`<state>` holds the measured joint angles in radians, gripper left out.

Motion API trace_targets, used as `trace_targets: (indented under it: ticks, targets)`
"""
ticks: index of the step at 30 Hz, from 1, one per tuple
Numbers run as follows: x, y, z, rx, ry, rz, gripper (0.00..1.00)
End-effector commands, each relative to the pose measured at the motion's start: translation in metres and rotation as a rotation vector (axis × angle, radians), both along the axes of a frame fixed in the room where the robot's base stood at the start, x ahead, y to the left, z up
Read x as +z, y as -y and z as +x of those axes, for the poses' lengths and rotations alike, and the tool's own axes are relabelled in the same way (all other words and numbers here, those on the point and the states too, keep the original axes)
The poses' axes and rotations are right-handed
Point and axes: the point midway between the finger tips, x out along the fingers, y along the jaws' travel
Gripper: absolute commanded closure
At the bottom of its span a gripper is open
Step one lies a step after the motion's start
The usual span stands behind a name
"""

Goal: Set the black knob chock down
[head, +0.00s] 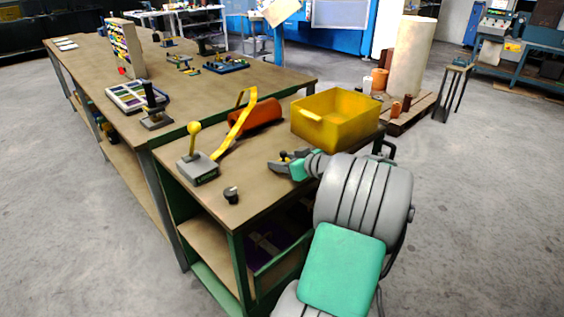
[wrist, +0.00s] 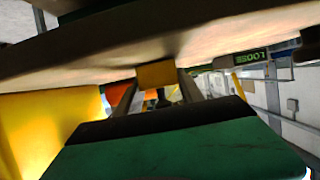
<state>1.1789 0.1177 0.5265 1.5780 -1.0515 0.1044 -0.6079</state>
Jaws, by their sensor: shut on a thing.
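My gripper (head: 287,164) is low over the near end of the bench, in front of the yellow bin. It is shut on the black knob chock, whose small black knob (head: 284,156) shows between the fingers. In the upside-down wrist view, the fingers (wrist: 157,92) flank an ochre block (wrist: 157,75) with a dark knob shape beside it, which looks like the chock. The block is right by the bench top (wrist: 100,45); I cannot tell whether it touches. Most of the chock is hidden in the head view.
The yellow bin (head: 337,120) stands just behind my gripper. To the left are a grey block with a yellow-knobbed lever (head: 198,168), a yellow strap (head: 236,122), an orange cylinder (head: 262,112) and a small black knob (head: 231,195). Bare bench top lies between them and my gripper.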

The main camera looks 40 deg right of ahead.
Motion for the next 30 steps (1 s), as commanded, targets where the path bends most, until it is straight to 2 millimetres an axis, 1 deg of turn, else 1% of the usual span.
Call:
trace_targets:
  ticks: [5, 6, 13, 19, 23, 26, 30]
  targets:
    - [-0.005, 0.0, 0.0, 0.0, 0.0, 0.0, 0.97]
    - [-0.003, 0.0, 0.0, 0.0, 0.0, 0.0, 0.52]
    - [-0.002, 0.0, 0.0, 0.0, 0.0, 0.001, 0.33]
    - [-0.002, 0.0, 0.0, 0.0, 0.0, 0.001, 0.33]
    - [0.003, 0.001, -0.003, -0.001, 0.0, 0.001, 0.33]
    - [0.009, 0.002, -0.02, -0.005, 0.001, 0.0, 0.33]
    - [0.023, 0.004, -0.054, -0.008, 0.001, -0.001, 0.33]
